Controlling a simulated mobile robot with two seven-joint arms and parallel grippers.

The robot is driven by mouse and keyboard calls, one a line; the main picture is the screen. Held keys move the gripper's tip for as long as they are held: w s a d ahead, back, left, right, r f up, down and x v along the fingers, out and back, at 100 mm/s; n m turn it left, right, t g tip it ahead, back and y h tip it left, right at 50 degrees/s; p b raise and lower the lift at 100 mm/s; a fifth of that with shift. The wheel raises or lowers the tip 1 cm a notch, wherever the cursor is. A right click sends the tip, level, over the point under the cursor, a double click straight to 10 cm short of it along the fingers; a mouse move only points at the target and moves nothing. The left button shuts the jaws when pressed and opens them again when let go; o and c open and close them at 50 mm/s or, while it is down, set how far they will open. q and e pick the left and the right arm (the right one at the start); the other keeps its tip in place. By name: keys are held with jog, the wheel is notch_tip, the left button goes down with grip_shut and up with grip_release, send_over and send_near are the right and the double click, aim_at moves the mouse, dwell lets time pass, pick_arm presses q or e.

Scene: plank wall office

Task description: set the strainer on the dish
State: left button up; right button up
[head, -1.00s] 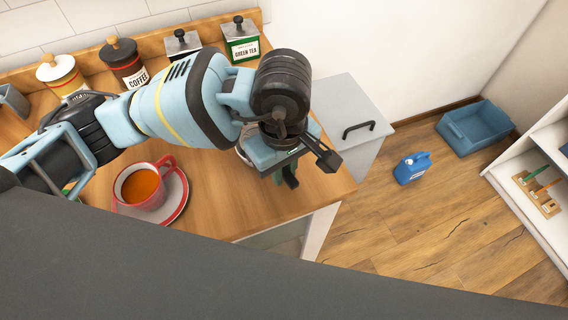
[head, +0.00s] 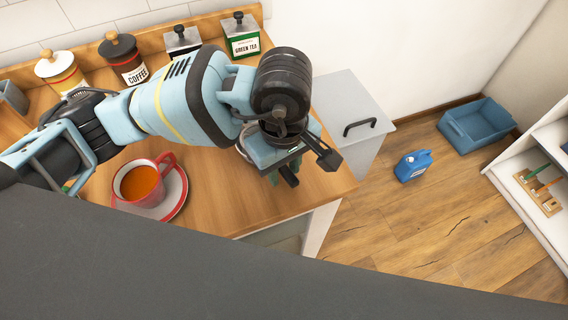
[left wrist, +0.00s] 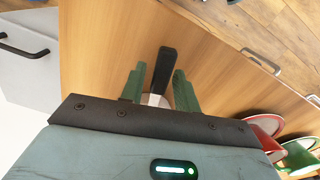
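My left gripper (left wrist: 160,88) points down over the right end of the wooden counter. In the left wrist view its two green fingers stand apart. A black handle (left wrist: 167,68), apparently the strainer's, lies between them with a pale part (left wrist: 155,100) at its near end. Gaps show on both sides, so it does not look gripped. In the head view the black handle (head: 289,176) sticks out below the gripper (head: 280,174). A pale rim (head: 242,152) peeks out behind my wrist; I cannot tell whether it is strainer or dish. My right gripper is not in view.
A red cup of tea (head: 141,183) stands on a red-rimmed saucer (head: 175,200) left of the gripper. Canisters, including coffee (head: 133,73) and green tea (head: 243,45), line the back. Green crockery (left wrist: 302,152) shows in the wrist view. The counter's front edge is close.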

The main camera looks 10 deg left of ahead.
pick_arm(q)
jog(key=shift+o, duration=0.8)
jog(key=shift+r, duration=0.15)
notch_tip(320, 180, up, 6)
jog(key=shift+r, duration=0.8)
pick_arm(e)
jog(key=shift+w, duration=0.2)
pick_arm(q)
jog(key=shift+f, duration=0.1)
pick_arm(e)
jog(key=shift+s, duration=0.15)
